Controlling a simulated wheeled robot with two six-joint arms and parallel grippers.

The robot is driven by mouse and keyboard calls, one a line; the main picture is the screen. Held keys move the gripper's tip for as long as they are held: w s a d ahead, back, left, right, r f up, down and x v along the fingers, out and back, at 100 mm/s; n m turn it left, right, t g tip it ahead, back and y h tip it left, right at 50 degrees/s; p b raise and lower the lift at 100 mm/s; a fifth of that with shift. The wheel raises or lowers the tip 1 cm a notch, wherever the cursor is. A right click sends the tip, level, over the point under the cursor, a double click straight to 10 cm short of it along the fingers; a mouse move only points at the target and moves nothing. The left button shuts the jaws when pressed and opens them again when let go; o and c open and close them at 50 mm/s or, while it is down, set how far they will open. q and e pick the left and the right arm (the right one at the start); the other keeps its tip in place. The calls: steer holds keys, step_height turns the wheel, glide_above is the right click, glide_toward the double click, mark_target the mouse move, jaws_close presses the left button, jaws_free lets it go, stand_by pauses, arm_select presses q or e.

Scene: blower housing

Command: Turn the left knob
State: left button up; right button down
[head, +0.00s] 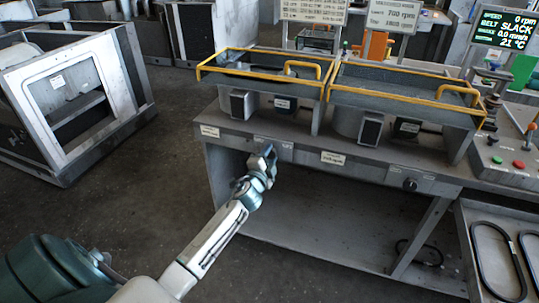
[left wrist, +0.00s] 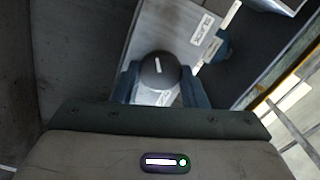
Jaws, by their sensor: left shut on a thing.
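The left knob (left wrist: 158,71) is a round dark knob with a short white pointer mark, seen in the left wrist view. The mark stands nearly upright in that view, tipped slightly. My left gripper (head: 268,158) is at the front panel of the bench, below the left yellow-railed tray. Its two blue fingers lie on either side of the knob and are shut on it. In the head view the gripper hides this knob. The other knob (head: 410,185), dark and round, sits on the right part of the same panel. My right gripper is in neither view.
The bench carries a left tray (head: 235,75) and a right tray (head: 390,82), both with yellow rails. A control panel (head: 510,150) with red and green buttons stands at right, under a screen reading "BELT SLACK". A grey cabinet (head: 50,125) stands left. The floor between is clear.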

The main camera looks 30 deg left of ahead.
arm_select(q)
steer(key=shift+m, duration=0.4)
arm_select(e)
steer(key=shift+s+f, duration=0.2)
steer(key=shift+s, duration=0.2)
arm_select(q)
steer(key=o, duration=1)
steer(key=shift+c, duration=0.2)
steer(key=shift+s+d, duration=0.1)
steer(key=shift+s, duration=0.2)
steer(key=b+v, duration=0.1)
steer(key=v, duration=0.9)
steer(key=shift+b, duration=0.4)
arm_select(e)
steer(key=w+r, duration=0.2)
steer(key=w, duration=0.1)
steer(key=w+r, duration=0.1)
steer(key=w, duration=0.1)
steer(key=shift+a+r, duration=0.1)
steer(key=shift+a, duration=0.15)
arm_select(q)
steer(key=shift+f, duration=0.1)
